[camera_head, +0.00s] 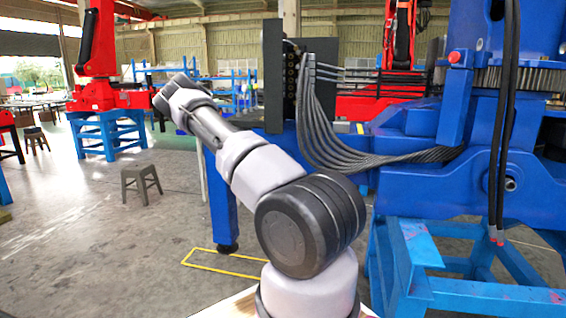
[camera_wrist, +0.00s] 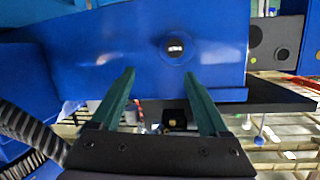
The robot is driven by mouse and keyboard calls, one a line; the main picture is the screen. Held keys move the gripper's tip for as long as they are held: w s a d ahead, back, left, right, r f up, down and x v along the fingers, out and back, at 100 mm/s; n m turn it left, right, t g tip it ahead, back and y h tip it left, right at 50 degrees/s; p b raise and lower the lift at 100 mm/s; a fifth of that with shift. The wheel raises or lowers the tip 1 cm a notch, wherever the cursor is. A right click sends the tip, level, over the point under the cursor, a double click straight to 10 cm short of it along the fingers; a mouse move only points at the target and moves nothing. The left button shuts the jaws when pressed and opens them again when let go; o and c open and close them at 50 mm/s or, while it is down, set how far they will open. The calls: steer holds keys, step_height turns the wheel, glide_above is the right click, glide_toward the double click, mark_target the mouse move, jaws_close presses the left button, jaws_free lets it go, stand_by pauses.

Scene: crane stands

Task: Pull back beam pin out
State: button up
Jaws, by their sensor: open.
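In the wrist view, a blue beam face (camera_wrist: 120,40) fills the upper part. A round dark pin end (camera_wrist: 175,47) with a small pale mark sits in a blue collar on it; I take it for the beam pin. My gripper (camera_wrist: 159,72) shows there with two green fingers, open and empty. The fingertips point at the beam, below the pin end and to either side of it, with no visible contact. In the head view, my arm reaches up and left, and its far end hides the fingers. The pin cannot be made out there.
A large blue crane stand (camera_head: 410,190) with black hoses (camera_head: 320,130) stands right of my arm. A dark panel (camera_head: 273,75) rises behind the arm. A grey stool (camera_head: 141,182) and a red crane on a blue stand (camera_head: 104,130) are at left. Open floor lies at lower left.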

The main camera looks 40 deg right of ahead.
steer(key=w+d+f+n+t, duration=0.1)
steer(key=w+d, duration=0.2)
steer(key=w+d+f+n+t, duration=0.1)
steer(key=w+d, duration=0.2)
steer(key=w+d+f+n+t+h, duration=0.1)
steer(key=w+d, duration=0.2)
steer(key=shift+w+d+f+n, duration=0.3)
steer(key=shift+w+f, duration=0.1)
steer(key=shift+c, duration=0.3)
jaws_close()
steer(key=shift+t, duration=0.3)
stand_by(0.9)
